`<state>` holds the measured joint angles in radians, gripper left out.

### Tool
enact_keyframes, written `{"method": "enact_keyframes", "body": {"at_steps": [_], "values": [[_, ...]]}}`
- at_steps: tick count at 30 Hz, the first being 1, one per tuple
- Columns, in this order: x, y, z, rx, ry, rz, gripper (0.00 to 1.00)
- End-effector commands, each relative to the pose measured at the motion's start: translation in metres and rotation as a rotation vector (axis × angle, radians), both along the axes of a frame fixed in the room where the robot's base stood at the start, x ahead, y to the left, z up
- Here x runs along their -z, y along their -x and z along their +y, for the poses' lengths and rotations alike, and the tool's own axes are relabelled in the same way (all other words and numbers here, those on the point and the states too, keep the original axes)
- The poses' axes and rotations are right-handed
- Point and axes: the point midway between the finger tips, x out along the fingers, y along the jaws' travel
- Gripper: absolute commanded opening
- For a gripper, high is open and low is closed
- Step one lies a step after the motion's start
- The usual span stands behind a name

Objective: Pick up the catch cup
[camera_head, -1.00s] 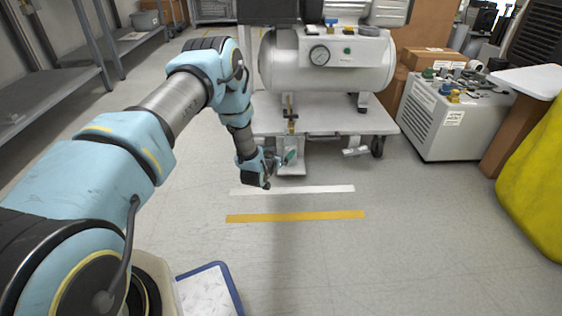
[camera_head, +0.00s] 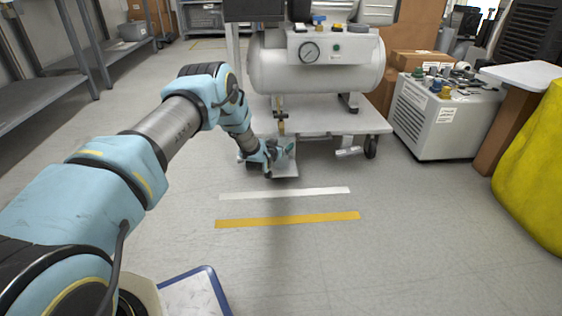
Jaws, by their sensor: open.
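My gripper (camera_head: 279,161) is low over the floor, in front of the compressor's cart and just below the brass drain fitting (camera_head: 281,122) under the tank. It is open, and I see nothing held between its fingers. A small pale plate or stand (camera_head: 291,172) lies under and behind the gripper, by the cart's front edge. I cannot make out the catch cup; the gripper covers part of this spot and the details are too small to tell.
The compressor tank (camera_head: 318,72) sits on a white wheeled cart (camera_head: 345,121). White (camera_head: 285,193) and yellow (camera_head: 287,220) stripes mark clear floor in front. A grey cabinet (camera_head: 440,120) and yellow draped thing (camera_head: 535,170) stand right. Grey shelving (camera_head: 40,92) stands left.

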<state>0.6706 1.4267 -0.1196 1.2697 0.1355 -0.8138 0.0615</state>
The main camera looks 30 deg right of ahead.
Motion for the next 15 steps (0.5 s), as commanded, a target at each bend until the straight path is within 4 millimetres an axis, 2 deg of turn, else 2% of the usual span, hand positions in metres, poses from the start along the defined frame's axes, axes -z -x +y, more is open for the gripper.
{"method": "enact_keyframes", "body": {"at_steps": [7, 15], "values": [[-0.0002, -0.0013, -0.0016, 0.000, -0.001, 0.001, 1.00], [0.0000, -0.0011, -0.0014, 0.000, -0.001, 0.001, 0.71]]}}
